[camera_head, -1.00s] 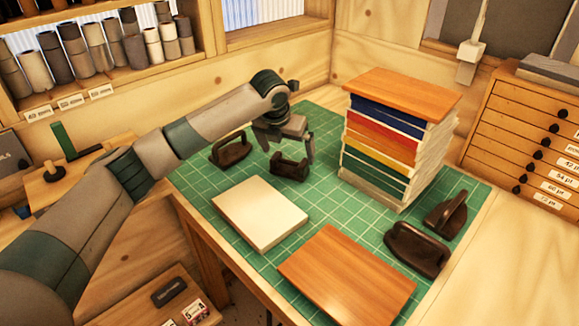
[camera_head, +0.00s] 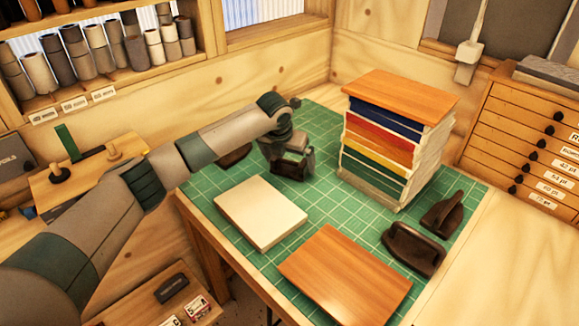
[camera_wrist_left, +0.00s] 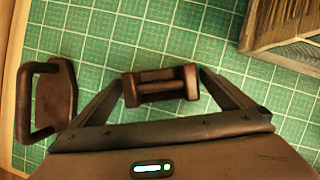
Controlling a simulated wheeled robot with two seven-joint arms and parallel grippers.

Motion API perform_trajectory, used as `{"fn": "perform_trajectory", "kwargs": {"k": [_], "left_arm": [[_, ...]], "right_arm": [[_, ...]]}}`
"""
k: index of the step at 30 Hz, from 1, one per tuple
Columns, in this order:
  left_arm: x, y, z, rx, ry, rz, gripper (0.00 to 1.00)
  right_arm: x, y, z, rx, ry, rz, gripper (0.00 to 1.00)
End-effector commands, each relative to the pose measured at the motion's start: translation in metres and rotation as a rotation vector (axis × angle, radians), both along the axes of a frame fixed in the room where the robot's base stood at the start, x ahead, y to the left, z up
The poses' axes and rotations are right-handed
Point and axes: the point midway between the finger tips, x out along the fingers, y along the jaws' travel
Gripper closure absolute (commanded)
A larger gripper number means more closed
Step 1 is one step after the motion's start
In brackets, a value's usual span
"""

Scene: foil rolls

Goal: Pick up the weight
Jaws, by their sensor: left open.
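A dark brown weight with a raised handle stands on the green cutting mat under my left gripper (camera_head: 291,166). In the left wrist view this weight (camera_wrist_left: 160,86) sits between the two fingertips, one at each side, with a little room showing near them. My left gripper is open and low over it. A second dark weight (camera_head: 235,156) lies just to the left, partly hidden behind my arm; it also shows in the left wrist view (camera_wrist_left: 55,98). Two more dark weights, a nearer one (camera_head: 414,249) and a farther one (camera_head: 442,214), stand at the mat's right. My right gripper is not seen.
A tall stack of coloured books (camera_head: 385,140) with a wooden board on top stands right of the gripper. A white block (camera_head: 261,212) and a wooden board (camera_head: 345,275) lie in front on the mat (camera_head: 325,215). A drawer cabinet (camera_head: 530,135) stands at right.

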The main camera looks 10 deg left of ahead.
Motion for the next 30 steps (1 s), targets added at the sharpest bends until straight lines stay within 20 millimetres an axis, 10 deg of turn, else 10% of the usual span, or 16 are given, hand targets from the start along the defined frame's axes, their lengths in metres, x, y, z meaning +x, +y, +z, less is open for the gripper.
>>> {"fn": "perform_trajectory", "kwargs": {"k": [7, 17, 30], "left_arm": [[0.0, 0.0, 0.001, 0.0, 0.0, 0.0, 0.02], [0.002, -0.001, 0.005, -0.003, -0.007, -0.001, 0.77], [0.002, -0.001, 0.011, -0.004, -0.008, 0.0, 0.77]], "right_arm": [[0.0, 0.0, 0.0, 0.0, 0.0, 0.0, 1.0], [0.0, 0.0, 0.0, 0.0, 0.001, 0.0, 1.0], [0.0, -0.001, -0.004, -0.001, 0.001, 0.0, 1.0]]}}
